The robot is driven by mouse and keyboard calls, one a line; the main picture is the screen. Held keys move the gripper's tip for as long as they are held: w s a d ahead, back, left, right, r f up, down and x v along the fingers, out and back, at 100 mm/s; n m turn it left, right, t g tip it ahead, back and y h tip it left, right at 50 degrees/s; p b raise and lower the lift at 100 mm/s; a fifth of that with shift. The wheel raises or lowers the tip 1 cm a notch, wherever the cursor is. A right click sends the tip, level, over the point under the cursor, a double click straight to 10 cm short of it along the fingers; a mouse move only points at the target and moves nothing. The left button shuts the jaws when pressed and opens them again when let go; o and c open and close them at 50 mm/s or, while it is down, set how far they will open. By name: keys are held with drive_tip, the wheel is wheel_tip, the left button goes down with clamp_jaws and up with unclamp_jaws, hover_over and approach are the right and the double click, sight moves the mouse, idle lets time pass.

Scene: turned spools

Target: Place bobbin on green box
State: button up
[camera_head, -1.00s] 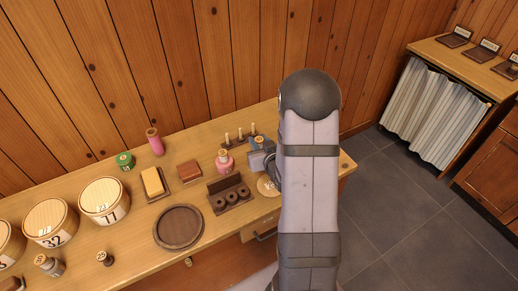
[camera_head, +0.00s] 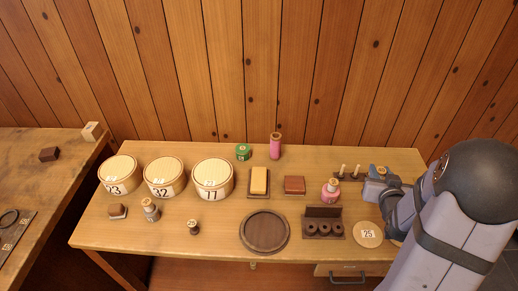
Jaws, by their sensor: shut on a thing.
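My gripper (camera_head: 376,188) is at the right end of the table, shut on a bobbin with a pale wooden top (camera_head: 381,170). Its jaws hide most of the bobbin's body, and I cannot tell whether it is clear of the tabletop. A short green round box (camera_head: 243,151) with a small label stands at the back middle of the table, well left of my gripper. A tall pink spool (camera_head: 275,146) stands just right of it.
Pegs (camera_head: 342,171) stand left of my gripper. Large round boxes (camera_head: 213,180) stand at left.

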wheel_tip(320, 180, up, 8)
drive_tip(key=shift+f, duration=0.25)
drive_tip(key=w+a+n+y, duration=0.4)
drive_tip(key=w+a+y, duration=0.1)
drive_tip(key=w+a, duration=0.9)
drive_tip(key=n+g+y, duration=0.2)
drive_tip(key=n+y, duration=0.3)
hover_over(243, 148)
drive_tip(key=shift+f, duration=7.65)
